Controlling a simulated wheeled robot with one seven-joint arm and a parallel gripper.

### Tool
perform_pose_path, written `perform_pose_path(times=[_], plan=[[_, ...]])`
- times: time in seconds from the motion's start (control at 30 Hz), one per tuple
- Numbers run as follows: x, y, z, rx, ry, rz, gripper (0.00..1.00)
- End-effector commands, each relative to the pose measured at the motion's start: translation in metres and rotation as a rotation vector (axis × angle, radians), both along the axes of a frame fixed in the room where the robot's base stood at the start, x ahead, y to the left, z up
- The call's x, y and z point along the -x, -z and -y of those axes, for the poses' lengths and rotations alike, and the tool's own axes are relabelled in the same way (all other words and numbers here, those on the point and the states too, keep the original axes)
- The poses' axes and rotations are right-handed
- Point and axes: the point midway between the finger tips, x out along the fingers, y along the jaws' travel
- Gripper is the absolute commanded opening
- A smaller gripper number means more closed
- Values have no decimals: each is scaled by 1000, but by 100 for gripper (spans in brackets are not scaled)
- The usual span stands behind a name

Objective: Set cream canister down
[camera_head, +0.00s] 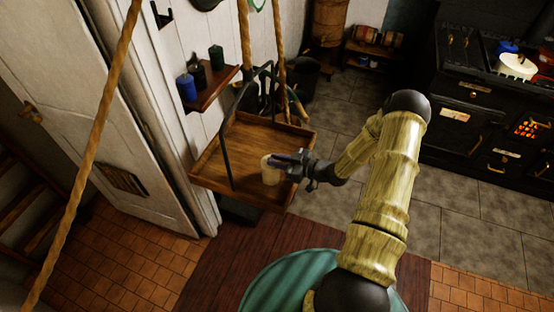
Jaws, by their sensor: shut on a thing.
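The cream canister (269,172) is a small pale cylinder near the front right part of the hanging wooden tray (225,155). My gripper (282,163) reaches in from the right and is shut on the canister near its top. The canister looks upright. Whether its base touches the tray floor or is slightly above it, I cannot tell. Part of the canister is hidden by the gripper fingers.
Ropes (245,35) and dark metal bars rise around the tray. A black stove (480,110) stands at the right. The tray's middle is bare.

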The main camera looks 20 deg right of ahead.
Motion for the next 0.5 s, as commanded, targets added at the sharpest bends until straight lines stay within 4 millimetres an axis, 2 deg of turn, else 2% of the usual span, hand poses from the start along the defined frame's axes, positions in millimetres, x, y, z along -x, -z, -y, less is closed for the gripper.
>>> perform_pose_path(times=[0.23, 0.27, 0.33, 0.37, 0.5], plan=[[0, 4, 0, -2, 0, 1, 0], [0, 3, 0, 0, 0, 0, 22], [0, 3, 0, -1, 0, -1, 36], [0, 3, 0, -1, 0, -1, 40], [0, 3, 0, -1, 0, -1, 40]])
